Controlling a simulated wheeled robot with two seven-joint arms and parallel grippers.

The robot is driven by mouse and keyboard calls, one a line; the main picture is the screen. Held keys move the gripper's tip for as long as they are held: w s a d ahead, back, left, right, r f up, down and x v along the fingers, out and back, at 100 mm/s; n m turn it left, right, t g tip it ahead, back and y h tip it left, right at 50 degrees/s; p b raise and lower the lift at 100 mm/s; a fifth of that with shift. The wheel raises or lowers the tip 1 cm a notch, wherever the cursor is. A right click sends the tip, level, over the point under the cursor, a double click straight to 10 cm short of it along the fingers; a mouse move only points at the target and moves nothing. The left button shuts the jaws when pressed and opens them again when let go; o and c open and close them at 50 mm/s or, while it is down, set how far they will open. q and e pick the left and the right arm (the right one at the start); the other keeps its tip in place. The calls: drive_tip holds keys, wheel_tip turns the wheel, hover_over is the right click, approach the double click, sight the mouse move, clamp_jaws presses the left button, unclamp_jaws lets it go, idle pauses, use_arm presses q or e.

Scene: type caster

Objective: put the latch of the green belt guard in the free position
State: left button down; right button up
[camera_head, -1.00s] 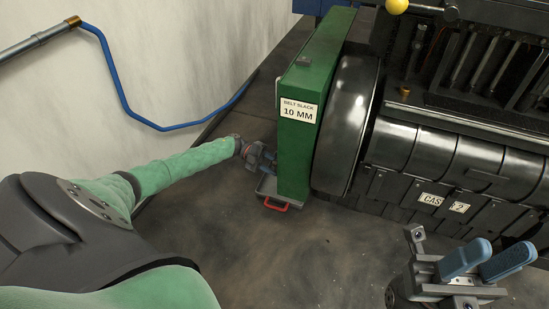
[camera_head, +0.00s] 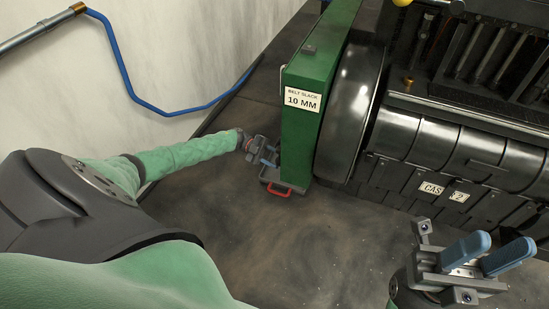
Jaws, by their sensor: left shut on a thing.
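The green belt guard (camera_head: 302,138) stands upright beside the black machine, with a label reading "BELT SLACK 10 MM" on its near face. My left gripper (camera_head: 270,158) is at the guard's lower left side. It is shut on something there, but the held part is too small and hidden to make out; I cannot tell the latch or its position. My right gripper (camera_head: 496,256) is at the lower right, with its two blue fingers apart and nothing between them.
A blue hose (camera_head: 135,92) runs along the wall. The floor (camera_head: 290,245) in front is clear.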

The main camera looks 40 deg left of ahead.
use_arm(q)
drive_tip(key=shift+s+f, duration=0.1)
drive_tip(key=c, duration=0.9)
unclamp_jaws()
drive_tip(key=a, duration=0.7)
drive_tip(key=shift+a, duration=0.4)
